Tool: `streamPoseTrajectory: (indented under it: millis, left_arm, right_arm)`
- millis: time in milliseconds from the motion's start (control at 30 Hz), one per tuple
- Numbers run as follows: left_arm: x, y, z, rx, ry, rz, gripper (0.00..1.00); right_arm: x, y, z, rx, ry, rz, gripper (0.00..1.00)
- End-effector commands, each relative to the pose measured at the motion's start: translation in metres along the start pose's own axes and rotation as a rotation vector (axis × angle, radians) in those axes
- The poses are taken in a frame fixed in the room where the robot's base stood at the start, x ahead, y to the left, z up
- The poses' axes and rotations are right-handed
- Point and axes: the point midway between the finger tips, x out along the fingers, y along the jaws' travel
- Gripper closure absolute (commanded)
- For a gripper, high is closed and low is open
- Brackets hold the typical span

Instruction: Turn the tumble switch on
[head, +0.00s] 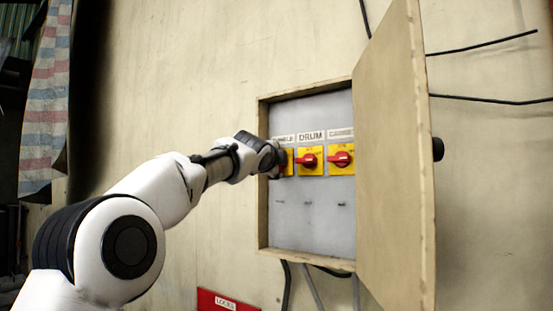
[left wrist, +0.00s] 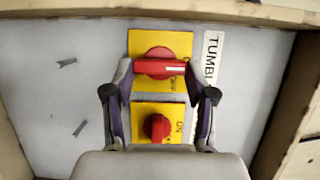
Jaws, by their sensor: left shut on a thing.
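The tumble switch (left wrist: 160,50) is a red knob on a yellow plate, next to a label reading "TUMBL" in the left wrist view. Its red handle lies across that view, with a white mark at its right end. My left gripper (left wrist: 159,69) is shut on the handle, one finger at each end. In the head view my left gripper (head: 273,155) covers most of the tumble switch (head: 289,158), the leftmost of three in the box. My right gripper is not in view.
The drum switch (head: 308,161) and another red switch (head: 341,158) sit to the right, their handles sideways. The open box door (head: 395,160) stands out on the right. Cables (head: 310,285) hang below, near a red "LOCKS" sign (head: 225,301).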

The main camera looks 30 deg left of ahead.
Motion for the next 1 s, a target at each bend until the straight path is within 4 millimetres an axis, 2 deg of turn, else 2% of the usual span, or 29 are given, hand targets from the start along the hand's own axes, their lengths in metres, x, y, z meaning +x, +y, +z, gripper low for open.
streamPoseTrajectory:
  millis: [433,467,833,1000]
  left_arm:
    - [0.000,0.000,0.001,-0.012,0.000,0.004,0.79]
    - [0.000,0.000,0.001,-0.013,0.000,0.005,0.33]
    - [-0.003,0.000,0.000,-0.010,0.000,0.005,0.33]
    - [-0.025,-0.001,0.000,-0.009,0.001,0.005,0.33]
  right_arm:
    - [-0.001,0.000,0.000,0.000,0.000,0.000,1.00]
    - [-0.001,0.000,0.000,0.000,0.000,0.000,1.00]
    - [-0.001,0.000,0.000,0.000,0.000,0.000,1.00]
    - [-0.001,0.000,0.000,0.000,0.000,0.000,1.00]
